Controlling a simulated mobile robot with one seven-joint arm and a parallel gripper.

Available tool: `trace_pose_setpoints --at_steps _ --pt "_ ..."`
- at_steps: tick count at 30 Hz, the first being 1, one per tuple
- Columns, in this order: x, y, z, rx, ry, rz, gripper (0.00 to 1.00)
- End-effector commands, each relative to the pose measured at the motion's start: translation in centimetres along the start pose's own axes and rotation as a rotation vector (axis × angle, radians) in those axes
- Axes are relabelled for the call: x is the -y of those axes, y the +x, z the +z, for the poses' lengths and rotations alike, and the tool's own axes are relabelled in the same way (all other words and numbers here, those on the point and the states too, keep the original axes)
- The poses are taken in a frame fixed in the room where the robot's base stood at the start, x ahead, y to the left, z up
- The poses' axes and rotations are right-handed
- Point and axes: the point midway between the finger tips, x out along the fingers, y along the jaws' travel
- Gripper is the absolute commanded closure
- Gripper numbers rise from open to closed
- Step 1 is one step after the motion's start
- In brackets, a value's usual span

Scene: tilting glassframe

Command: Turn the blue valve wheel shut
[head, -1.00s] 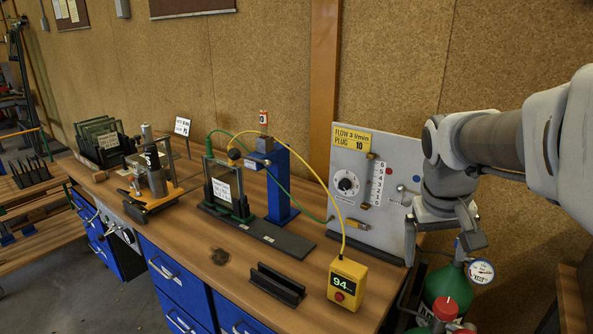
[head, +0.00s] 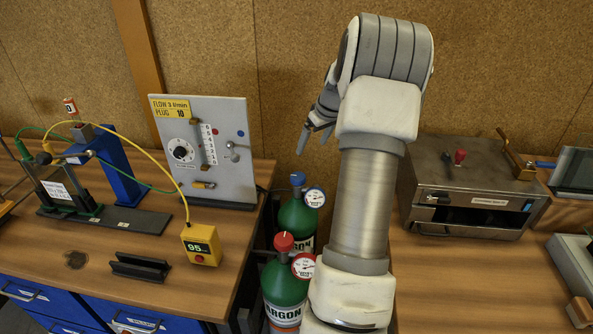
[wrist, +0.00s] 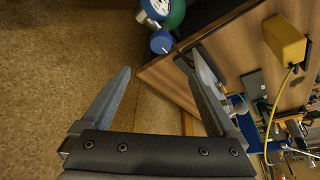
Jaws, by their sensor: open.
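The blue valve wheel (head: 298,179) sits on top of the rear green gas cylinder (head: 296,222), in the gap between the two benches. A round gauge (head: 314,197) is beside it. In the wrist view the blue wheel (wrist: 162,42) shows near the top, beyond the fingertips, close to the gauge (wrist: 156,8). My gripper (head: 315,134) is above the blue wheel in the head view, apart from it and partly hidden behind my arm. In the wrist view my gripper (wrist: 155,70) is open, with nothing between its fingers.
A front argon cylinder with a red wheel (head: 283,242) and gauge (head: 303,265) stands closer. The left bench carries a grey flow panel (head: 222,130) and a yellow meter box (head: 202,245). An oven-like metal box (head: 465,190) stands on the right bench. The cork wall is behind.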

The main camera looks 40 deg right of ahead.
Motion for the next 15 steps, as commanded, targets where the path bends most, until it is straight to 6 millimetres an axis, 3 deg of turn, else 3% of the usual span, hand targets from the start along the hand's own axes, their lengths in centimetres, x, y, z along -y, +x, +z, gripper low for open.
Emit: trace_pose_setpoints --at_steps 15 --pt "0.3 10.2 0.0 0.004 0.000 -0.004 0.06"
